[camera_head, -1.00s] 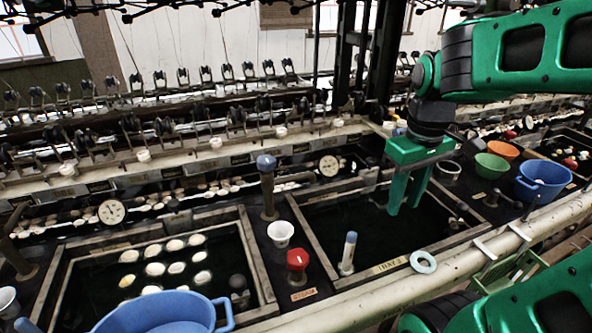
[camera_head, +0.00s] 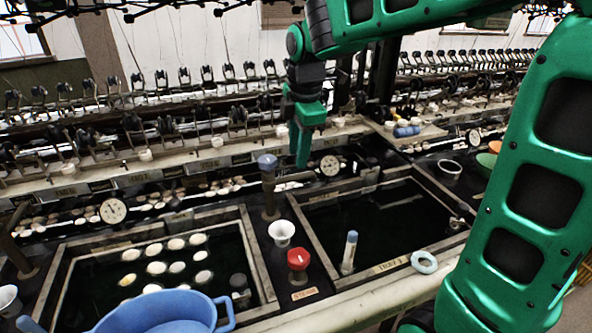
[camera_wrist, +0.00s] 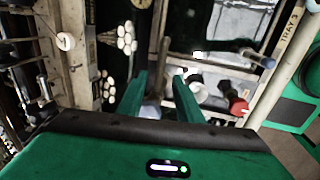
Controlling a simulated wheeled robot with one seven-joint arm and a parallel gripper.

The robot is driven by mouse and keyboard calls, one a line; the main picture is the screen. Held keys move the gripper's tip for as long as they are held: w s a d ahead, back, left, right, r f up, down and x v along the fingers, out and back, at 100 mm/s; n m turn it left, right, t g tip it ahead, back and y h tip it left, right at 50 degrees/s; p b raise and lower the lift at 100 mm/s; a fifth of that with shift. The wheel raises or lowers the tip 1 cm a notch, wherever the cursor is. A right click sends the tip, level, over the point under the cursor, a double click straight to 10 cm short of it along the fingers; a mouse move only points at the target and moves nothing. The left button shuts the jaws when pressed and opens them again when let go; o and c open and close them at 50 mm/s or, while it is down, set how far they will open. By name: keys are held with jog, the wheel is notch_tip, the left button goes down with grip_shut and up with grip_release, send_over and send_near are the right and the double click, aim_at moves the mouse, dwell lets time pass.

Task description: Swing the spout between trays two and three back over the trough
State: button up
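The spout (camera_head: 269,187) is a dark post with a blue-grey knob, standing between the left tray and tray 3 (camera_head: 297,222). Its arm points right, along the back edge of tray 3 toward a round gauge. The trough (camera_head: 160,205), dark water with pale cocoons, runs behind the trays. My gripper (camera_head: 303,158) hangs fingers down, above and right of the knob near the spout's arm; contact cannot be told. In the wrist view my gripper (camera_wrist: 158,95) has its fingers apart, with a bluish-grey shape between them that may be the knob.
A white cup (camera_head: 281,233) and a red knob (camera_head: 298,259) stand in front of the spout. A blue-capped tube (camera_head: 349,252) stands in tray 3. A blue basin (camera_head: 160,314) is at the front left. Gauges (camera_head: 330,166) and reel machinery line the back.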

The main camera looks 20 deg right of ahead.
aim_at(296, 175)
jog(key=f, duration=0.4)
jog(key=w+f, duration=0.1)
jog(key=f, duration=0.1)
jog(key=shift+w+f, duration=0.1)
jog(key=shift+f, duration=0.2)
jog(key=shift+c, duration=0.6)
grip_shut()
jog(key=shift+d, duration=0.25)
jog(key=shift+a, duration=0.15)
jog(key=shift+w+a+r, duration=0.1)
jog(key=shift+w+a, duration=0.05)
